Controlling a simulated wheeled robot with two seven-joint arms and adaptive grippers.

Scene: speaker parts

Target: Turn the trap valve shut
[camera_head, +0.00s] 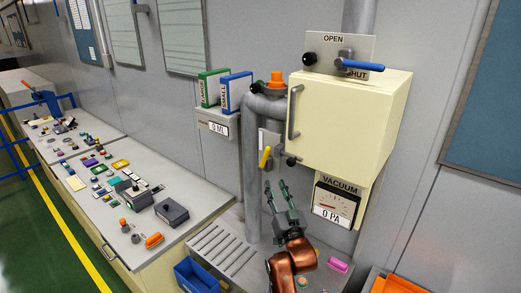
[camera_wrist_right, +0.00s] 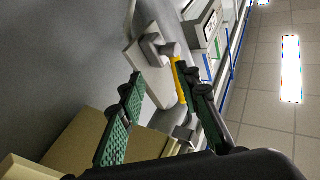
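A valve with a yellow lever (camera_head: 265,157) sits on a pale plate (camera_head: 270,140) beside the grey pipe, left of the cream cabinet. Its lever hangs down at a slant. In the right wrist view the yellow lever (camera_wrist_right: 179,82) shows close to the right-hand finger. My right gripper (camera_head: 277,188) is open and empty, just below the lever, fingers pointing up; its fingers also show apart in the wrist view (camera_wrist_right: 160,76). A second valve has a blue handle (camera_head: 360,66) on a plate marked OPEN and SHUT; its handle points right. I cannot tell which is the trap valve. My left gripper is out of view.
The cream cabinet (camera_head: 345,120) juts out above right of my gripper, with a vacuum gauge (camera_head: 335,203) below reading 0 PA. The grey vertical pipe (camera_head: 251,185) stands left. A pink block (camera_head: 337,266) lies low right.

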